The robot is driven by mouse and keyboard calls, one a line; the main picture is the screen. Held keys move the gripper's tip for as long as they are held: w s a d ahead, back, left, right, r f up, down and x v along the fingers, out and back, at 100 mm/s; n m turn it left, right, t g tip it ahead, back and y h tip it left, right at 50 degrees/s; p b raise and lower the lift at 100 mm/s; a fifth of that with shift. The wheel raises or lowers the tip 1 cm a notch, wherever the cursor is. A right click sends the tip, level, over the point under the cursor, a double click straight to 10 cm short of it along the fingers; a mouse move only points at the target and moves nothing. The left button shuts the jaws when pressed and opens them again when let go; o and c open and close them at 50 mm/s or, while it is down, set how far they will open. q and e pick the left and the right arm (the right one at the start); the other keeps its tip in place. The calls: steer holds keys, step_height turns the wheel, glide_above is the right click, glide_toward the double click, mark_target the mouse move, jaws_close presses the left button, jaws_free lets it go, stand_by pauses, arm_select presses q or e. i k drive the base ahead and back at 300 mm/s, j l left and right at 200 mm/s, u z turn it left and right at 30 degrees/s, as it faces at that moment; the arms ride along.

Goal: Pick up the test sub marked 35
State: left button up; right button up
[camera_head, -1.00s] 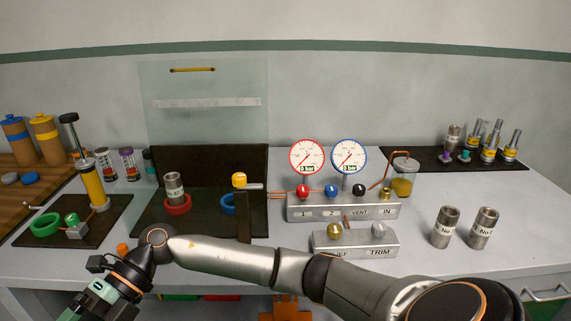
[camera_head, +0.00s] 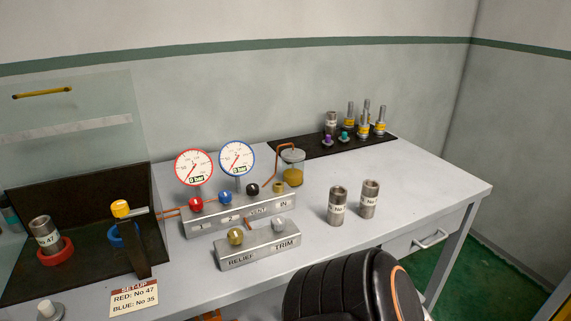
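Two grey metal test subs stand upright on the bench right of the manifold: the left one (camera_head: 337,207) and the right one (camera_head: 370,200). Their white labels begin with "No", but I cannot read the numbers. A third sub, marked No 47 (camera_head: 43,236), stands tilted in the red ring (camera_head: 56,252) at the left. Another grey sub (camera_head: 331,122) stands on the back black mat, its number unreadable. A setup card (camera_head: 134,298) reads RED: No 47, BLUE: No 35. The blue ring (camera_head: 122,236) looks empty. Neither gripper is in view.
The manifold (camera_head: 240,213) with two gauges and the relief/trim block (camera_head: 258,250) stand left of the two subs. A jar (camera_head: 291,172) stands behind. Bench around the subs is clear up to the right edge. A black link of my arm shows at bottom centre.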

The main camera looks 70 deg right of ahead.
mark_target(337, 207)
steer(key=i+l+z, duration=0.3)
steer(key=i+l, duration=0.15)
steer(key=z, duration=2.8)
steer(key=i+l, duration=0.1)
steer(key=l, duration=0.35)
steer(key=i+l, duration=0.1)
steer(key=l, duration=0.85)
steer(key=l+u, duration=0.1)
steer(key=u, duration=0.3)
steer(key=l+u, duration=0.1)
steer(key=u, duration=0.3)
steer(key=l+u, duration=0.15)
steer(key=u, duration=0.25)
steer(key=i, duration=0.05)
